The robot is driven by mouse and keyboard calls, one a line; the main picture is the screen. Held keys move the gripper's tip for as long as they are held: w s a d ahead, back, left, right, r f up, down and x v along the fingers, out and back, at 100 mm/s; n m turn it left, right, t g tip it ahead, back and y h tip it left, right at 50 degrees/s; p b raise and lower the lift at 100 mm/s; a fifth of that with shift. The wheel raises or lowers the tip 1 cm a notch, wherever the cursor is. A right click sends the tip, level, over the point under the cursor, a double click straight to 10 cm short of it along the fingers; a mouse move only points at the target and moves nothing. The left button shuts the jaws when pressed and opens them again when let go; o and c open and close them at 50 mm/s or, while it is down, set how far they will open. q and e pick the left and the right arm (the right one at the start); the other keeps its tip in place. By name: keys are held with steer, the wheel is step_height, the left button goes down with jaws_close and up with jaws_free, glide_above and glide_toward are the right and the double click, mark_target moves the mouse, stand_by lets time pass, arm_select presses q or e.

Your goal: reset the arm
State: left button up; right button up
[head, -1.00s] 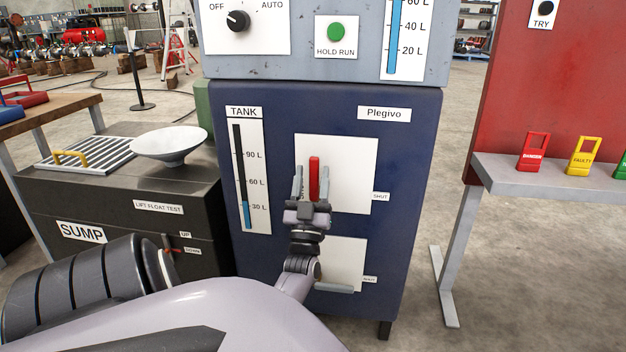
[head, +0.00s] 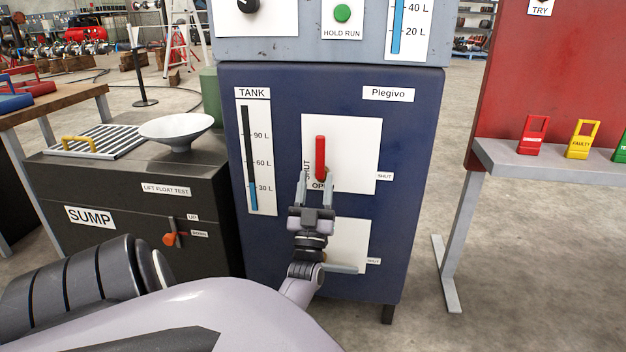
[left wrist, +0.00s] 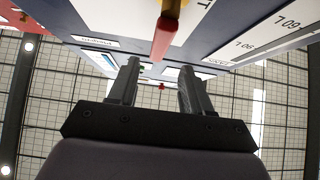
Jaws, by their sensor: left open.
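My left gripper (head: 315,190) is in front of the blue tank cabinet (head: 270,100), its fingers pointing up and spread apart. The fingertips are at the lever's lower end. In the left wrist view, the two dark fingers (left wrist: 157,85) are apart with nothing held between them, and the red handle (left wrist: 164,38) shows beyond them. My right gripper is in neither view.
A lower white plate (head: 350,240) with a grey handle (head: 340,268) is partly behind my arm. The black SUMP box (head: 110,240) with a white bowl (head: 177,130) stands left. A grey shelf (head: 510,158) with coloured tags is right. Floor shows between the cabinet and shelf.

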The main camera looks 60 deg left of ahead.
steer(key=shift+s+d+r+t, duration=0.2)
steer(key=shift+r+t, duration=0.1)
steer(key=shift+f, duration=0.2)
